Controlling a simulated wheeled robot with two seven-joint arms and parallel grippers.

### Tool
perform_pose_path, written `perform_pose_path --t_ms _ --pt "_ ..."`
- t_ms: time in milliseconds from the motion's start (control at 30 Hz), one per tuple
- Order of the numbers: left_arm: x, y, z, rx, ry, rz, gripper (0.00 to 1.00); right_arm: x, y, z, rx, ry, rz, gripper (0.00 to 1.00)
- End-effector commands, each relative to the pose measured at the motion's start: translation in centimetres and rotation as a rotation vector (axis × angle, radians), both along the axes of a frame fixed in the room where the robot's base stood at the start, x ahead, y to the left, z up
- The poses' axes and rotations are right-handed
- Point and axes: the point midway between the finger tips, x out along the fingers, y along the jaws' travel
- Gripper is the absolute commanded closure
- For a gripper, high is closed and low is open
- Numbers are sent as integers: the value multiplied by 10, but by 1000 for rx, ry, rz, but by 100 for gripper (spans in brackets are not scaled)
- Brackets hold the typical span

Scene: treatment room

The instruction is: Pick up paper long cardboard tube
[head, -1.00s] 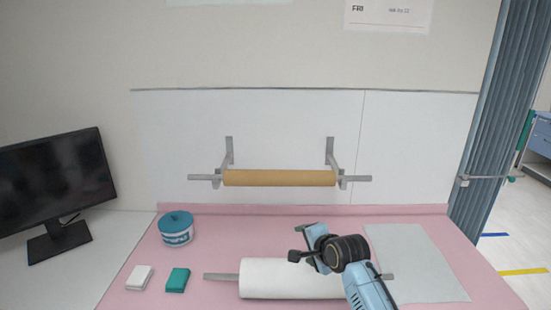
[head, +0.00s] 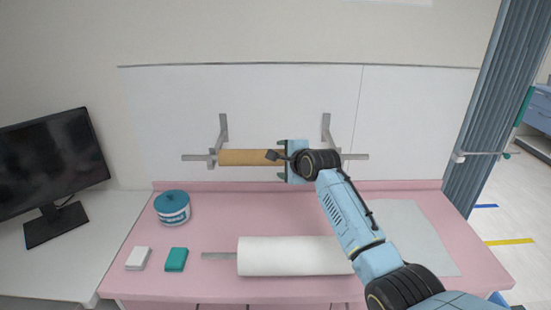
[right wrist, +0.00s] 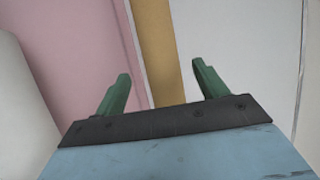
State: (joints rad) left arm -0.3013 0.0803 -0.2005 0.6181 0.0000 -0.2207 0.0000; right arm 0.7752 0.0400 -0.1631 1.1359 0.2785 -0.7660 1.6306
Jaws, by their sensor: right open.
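The long brown cardboard tube (head: 245,157) hangs level on a metal rod between two wall brackets. Its right part is hidden behind my right gripper in the head view. My right gripper (head: 284,160) is raised in front of the tube. In the right wrist view the tube (right wrist: 157,50) runs up between the two green fingers of the open gripper (right wrist: 160,90), beyond the fingertips. The gripper holds nothing. My left gripper does not show.
A white paper roll (head: 288,256) on a rod lies on the pink table (head: 210,230). A blue-lidded tub (head: 172,208), a white box (head: 138,258) and a green box (head: 176,260) stand left of it. A monitor (head: 50,165) stands at far left. Wall brackets (head: 326,135) flank the tube.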

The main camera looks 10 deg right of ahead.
Motion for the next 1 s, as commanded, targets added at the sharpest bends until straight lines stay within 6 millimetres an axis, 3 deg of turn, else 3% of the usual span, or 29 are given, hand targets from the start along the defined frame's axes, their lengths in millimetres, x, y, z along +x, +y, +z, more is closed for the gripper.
perform_pose_path --t_ms 633,1000 --pt "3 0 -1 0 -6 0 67 35 9 -14 -1 1 0 28" --pt "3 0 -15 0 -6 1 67 52 14 -24 0 2 0 28"
